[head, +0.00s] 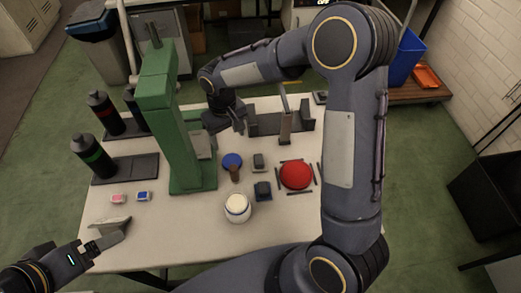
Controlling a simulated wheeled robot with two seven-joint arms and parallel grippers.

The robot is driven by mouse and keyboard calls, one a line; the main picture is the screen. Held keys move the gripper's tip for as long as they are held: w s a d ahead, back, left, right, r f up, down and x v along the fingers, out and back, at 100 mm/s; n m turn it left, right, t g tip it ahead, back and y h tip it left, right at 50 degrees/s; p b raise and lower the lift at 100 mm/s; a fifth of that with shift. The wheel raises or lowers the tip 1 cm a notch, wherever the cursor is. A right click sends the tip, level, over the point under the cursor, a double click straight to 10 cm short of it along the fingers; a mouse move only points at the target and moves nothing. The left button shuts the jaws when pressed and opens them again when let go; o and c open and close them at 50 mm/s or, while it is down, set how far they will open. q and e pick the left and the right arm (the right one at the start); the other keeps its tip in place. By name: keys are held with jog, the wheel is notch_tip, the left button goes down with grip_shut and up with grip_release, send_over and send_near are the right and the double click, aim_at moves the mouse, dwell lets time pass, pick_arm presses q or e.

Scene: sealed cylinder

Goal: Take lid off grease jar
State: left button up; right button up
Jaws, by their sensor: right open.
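The grease jar (238,211) appears to be the white round jar with a dark band under its pale top, standing upright near the table's front middle. Its lid (237,201) appears to be the pale top, seated on the jar. My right gripper (239,125) is open over the back of the table, well behind the jar and apart from it. Its fingers are small and partly dark against the fixture. My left gripper (118,230) is low over the table's front left corner, away from the jar; its finger gap is unclear.
A tall green press (165,120) stands left of the middle. A red disc (296,175), a blue round thing (232,161) and small dark blocks lie near the jar. Dark bottles (92,156) stand at left. A grey fixture (268,124) is at the back. The front left table is mostly clear.

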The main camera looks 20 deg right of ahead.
jog(key=s+d+r+m+t+y, duration=0.2)
jog(key=s+d+r, duration=0.5)
jog(key=s+r, duration=0.25)
jog(key=s+d+r+m+t+y, duration=0.1)
jog(key=s+r+m+t, duration=0.1)
jog(key=s, duration=1.3)
jog(key=shift+r+t+y, duration=0.25)
jog(key=shift+t+y, duration=0.15)
jog(key=shift+t, duration=0.4)
